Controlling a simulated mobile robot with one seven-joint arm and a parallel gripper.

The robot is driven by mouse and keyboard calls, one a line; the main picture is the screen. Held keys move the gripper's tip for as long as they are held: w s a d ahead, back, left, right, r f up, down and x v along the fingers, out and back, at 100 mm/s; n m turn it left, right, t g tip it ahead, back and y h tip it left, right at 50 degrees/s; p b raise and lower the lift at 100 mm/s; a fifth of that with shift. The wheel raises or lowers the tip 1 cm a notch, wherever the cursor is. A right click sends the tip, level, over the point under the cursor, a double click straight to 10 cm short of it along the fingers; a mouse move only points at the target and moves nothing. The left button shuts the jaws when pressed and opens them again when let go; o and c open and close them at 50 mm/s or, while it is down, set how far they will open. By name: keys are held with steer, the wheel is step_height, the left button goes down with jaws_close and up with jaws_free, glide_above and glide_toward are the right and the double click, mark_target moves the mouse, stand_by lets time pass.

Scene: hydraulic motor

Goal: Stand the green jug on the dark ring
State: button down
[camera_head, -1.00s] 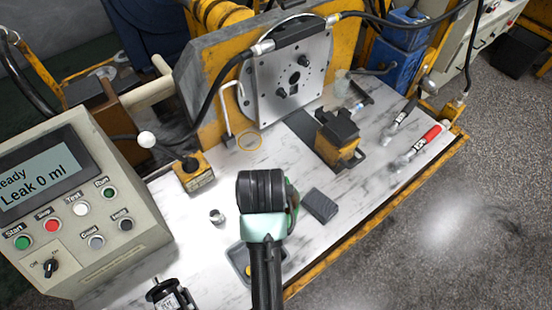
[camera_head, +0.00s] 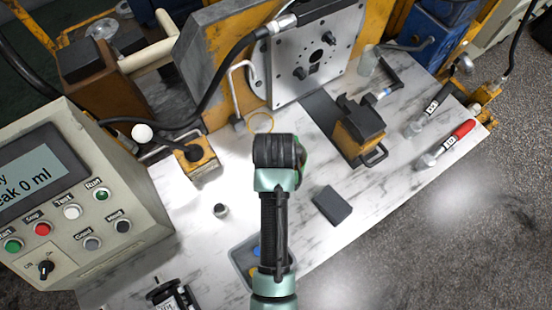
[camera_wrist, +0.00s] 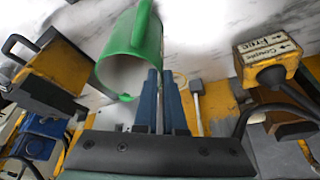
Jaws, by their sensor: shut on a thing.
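The green jug (camera_wrist: 148,45) is in my gripper (camera_wrist: 163,74) in the wrist view, its open mouth facing the camera. The fingers are shut at the jug's right side, on its wall near the rim. In the head view only a green sliver of the jug (camera_head: 301,160) shows beside my wrist, and the fingertips are hidden. A thin yellow-tan ring (camera_head: 262,122) lies on the marbled bench just beyond my wrist. Part of it also shows in the wrist view (camera_wrist: 181,77), right of the fingers. I cannot make out a dark ring.
A yellow block with a dark top (camera_head: 358,132) stands right of my wrist. A dark grey pad (camera_head: 332,205), a small metal cap (camera_head: 220,210) and a grey tray (camera_head: 243,258) lie nearer. A bent white rod (camera_head: 237,95) stands close behind the ring. A lever box (camera_head: 198,158) is left.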

steer(key=shift+f, duration=1.5)
steer(key=shift+f, duration=0.2)
steer(key=c, duration=1)
jaws_free()
steer(key=shift+r, duration=0.1)
